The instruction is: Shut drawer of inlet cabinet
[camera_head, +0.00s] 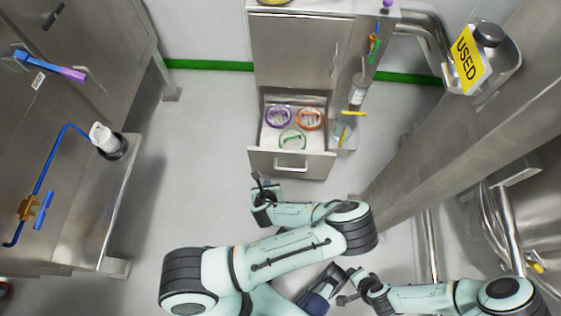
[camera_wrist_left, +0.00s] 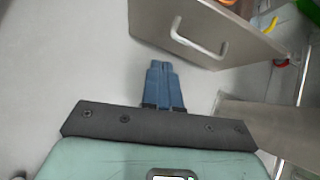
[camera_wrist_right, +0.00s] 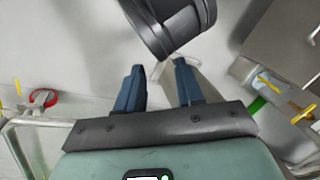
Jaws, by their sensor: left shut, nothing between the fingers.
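The inlet cabinet (camera_head: 295,50) is a steel cabinet at the top middle of the head view. Its drawer (camera_head: 262,158) is pulled open and holds a purple, an orange and a green ringed round item. The drawer front has a bar handle (camera_head: 291,167), which also shows in the left wrist view (camera_wrist_left: 200,45). My left gripper (camera_head: 258,178) is shut and empty, just in front of the drawer front's left part and apart from the handle. In the left wrist view its blue fingers (camera_wrist_left: 162,75) are together. My right gripper (camera_wrist_right: 157,75) has its fingers apart, with nothing between them, away from the drawer.
A steel post (camera_head: 470,120) runs diagonally right of the cabinet. A bottle (camera_head: 358,90) and small tools hang on the cabinet's right side. A steel bench (camera_head: 90,215) with a white-topped container (camera_head: 103,137) stands at left. The floor (camera_head: 200,130) left of the drawer is clear.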

